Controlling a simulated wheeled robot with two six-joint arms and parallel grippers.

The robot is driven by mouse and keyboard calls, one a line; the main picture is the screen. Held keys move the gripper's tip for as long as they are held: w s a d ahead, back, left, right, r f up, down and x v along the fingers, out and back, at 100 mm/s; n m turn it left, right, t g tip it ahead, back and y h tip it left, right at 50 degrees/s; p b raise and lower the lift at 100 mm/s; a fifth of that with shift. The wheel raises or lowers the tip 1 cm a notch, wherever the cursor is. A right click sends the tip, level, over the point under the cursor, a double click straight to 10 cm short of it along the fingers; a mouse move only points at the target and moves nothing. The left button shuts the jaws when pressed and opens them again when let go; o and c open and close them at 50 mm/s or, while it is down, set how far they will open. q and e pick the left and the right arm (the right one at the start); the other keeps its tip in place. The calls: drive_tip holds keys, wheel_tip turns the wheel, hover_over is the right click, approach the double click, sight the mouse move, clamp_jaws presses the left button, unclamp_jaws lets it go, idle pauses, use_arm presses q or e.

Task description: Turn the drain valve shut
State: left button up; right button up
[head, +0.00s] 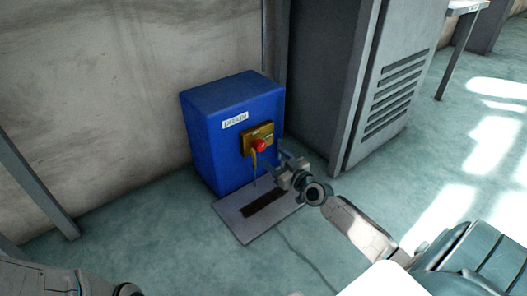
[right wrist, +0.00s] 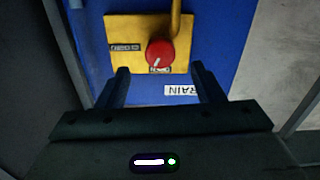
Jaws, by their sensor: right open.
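The drain valve is a red round knob (head: 261,146) on a yellow plate (head: 249,139) on the front of a blue box (head: 207,140). In the right wrist view the knob (right wrist: 160,52) has a pale mark on its lower part. Small labels sit left of and below the knob; I cannot read them surely. My right gripper (head: 283,163) is open and empty in front of the box. In the right wrist view its fingertips (right wrist: 160,69) stand apart, either side of the knob's line and short of it. My left gripper is out of view.
A yellow spout (head: 254,162) hangs below the knob. A grey floor plate (head: 234,221) with a dark strip lies before the box. A grey cabinet (head: 345,100) stands close on the right, a wall behind. Open floor lies in front.

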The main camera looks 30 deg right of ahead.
sight(262, 148)
drive_tip(key=shift+w+a+b, duration=0.15)
drive_tip(key=shift+w+b, duration=0.1)
drive_tip(key=shift+w, duration=1.25)
drive_tip(key=shift+w+a+b, duration=0.1)
drive_tip(key=shift+w+b, duration=0.1)
drive_tip(key=shift+w, duration=1.3)
drive_tip(key=c, duration=1)
